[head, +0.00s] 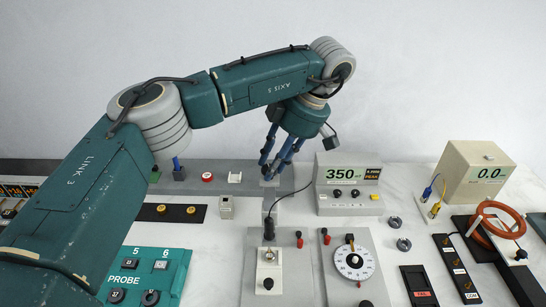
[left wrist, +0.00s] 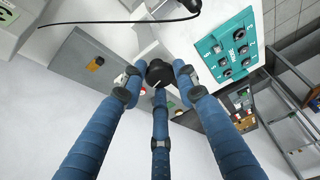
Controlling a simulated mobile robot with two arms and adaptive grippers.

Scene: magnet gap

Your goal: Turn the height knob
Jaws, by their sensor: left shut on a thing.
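My left gripper (head: 270,172) reaches down to the grey raised strip at the back of the bench in the head view. In the left wrist view its three blue fingers (left wrist: 160,82) are closed around a round black knob (left wrist: 158,70), which I take for the height knob. A thin pale pointer shows on the knob; no label on it is legible. In the head view the fingers hide the knob. The meter (head: 346,187) to the right of the gripper reads 350. My right gripper is in neither view.
A white dial (head: 354,262) and a grey plate with a probe clamp (head: 268,272) stand in front. A teal PROBE panel (head: 180,262) is at left. A cream box (head: 478,178) reading 0.0 and an orange coil (head: 500,220) are at right. A black cable hangs near the gripper.

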